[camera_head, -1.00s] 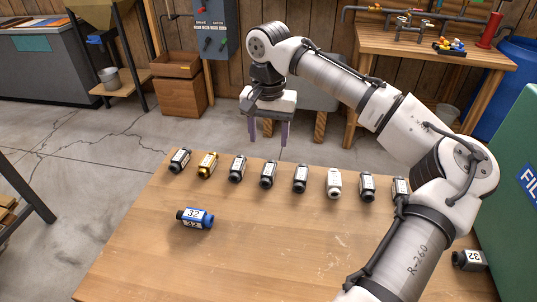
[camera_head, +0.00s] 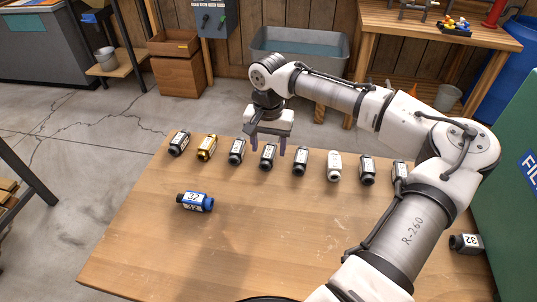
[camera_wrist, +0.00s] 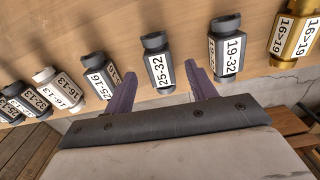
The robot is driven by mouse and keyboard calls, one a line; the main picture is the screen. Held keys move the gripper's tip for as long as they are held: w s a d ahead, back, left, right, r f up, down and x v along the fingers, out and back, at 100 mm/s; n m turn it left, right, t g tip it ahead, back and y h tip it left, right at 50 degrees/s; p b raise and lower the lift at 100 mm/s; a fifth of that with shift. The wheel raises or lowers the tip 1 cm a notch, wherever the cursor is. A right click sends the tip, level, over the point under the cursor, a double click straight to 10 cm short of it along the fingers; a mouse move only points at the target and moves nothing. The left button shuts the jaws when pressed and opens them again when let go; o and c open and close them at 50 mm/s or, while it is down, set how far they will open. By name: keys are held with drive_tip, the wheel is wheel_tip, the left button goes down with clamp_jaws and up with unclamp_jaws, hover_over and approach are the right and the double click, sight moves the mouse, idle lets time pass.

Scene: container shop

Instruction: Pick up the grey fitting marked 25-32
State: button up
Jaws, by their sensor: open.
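The grey fitting marked 25-32 (camera_wrist: 160,66) stands in a row on the table, its white label readable in the wrist view. In the head view it is the fourth fitting from the left (camera_head: 268,156). My gripper (camera_wrist: 163,88) is open and empty, with one purple finger to each side of this fitting in the wrist view. In the head view my gripper (camera_head: 268,146) is at the far side of the row, over the table's back edge. I cannot tell how high its fingertips are above the fitting.
A fitting marked 19-32 (camera_wrist: 226,48) and one marked 25-16 (camera_wrist: 98,76) stand close on either side. A gold fitting (camera_head: 207,147), a white fitting (camera_head: 334,165) and other dark ones share the row. A blue fitting (camera_head: 195,202) lies nearer; the table's middle (camera_head: 270,230) is clear.

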sight(268, 152)
drive_tip(key=shift+w+f, duration=0.1)
drive_tip(key=shift+f, duration=1.45)
drive_tip(key=shift+c, duration=0.3)
drive_tip(key=c, duration=1)
drive_tip(key=shift+r, duration=0.15)
